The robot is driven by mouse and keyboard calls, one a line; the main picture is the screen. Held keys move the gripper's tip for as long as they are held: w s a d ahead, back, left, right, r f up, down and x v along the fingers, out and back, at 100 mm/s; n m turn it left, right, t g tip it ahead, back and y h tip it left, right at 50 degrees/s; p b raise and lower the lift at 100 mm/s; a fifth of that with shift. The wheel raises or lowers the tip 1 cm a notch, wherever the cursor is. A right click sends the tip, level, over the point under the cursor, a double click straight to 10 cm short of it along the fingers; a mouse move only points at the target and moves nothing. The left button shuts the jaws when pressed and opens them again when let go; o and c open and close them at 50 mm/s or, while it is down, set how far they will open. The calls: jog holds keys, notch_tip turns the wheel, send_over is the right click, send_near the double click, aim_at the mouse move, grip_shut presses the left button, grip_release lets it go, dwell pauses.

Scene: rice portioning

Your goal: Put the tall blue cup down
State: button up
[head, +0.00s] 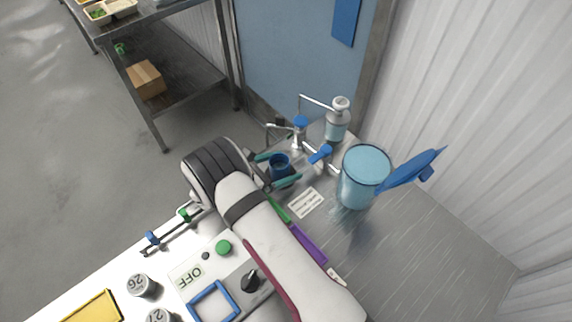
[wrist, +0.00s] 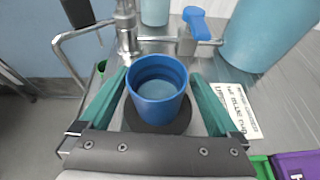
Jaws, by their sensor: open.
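The tall blue cup (head: 280,165) stands upright in the head view, between the teal fingers of my gripper (head: 279,170). In the wrist view the blue cup (wrist: 158,88) is in the middle, its open top facing the camera, and it looks empty. It rests on or just above a dark round base (wrist: 158,126); I cannot tell which. The teal fingers of my gripper (wrist: 158,100) are open, one on each side of the cup, with a gap on both sides. The cup's lower part is partly hidden.
A tap (head: 298,140) with blue handles stands behind the cup. A large translucent blue container (head: 362,180) is to the right, with a blue scoop-like piece beside it. A printed label (head: 306,202) and green and purple items lie near my arm.

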jog(key=v, duration=1.1)
jog(key=s+d+r+m+g+y, duration=0.2)
jog(key=s+d+r+m+g, duration=0.4)
jog(key=d+m, duration=0.35)
jog(key=s+d+r+m+g+y, duration=0.2)
jog(key=s+d+r+m+g, duration=0.3)
jog(key=d+r+m, duration=0.45)
jog(key=s+r+m+t+y, duration=0.1)
jog(key=s+m+y, duration=0.6)
jog(key=s+m, duration=0.5)
jog(key=shift+s+a+r+m+t+y, duration=0.15)
jog(key=shift+s+a+m+t+y, duration=0.25)
jog(key=shift+s, duration=0.55)
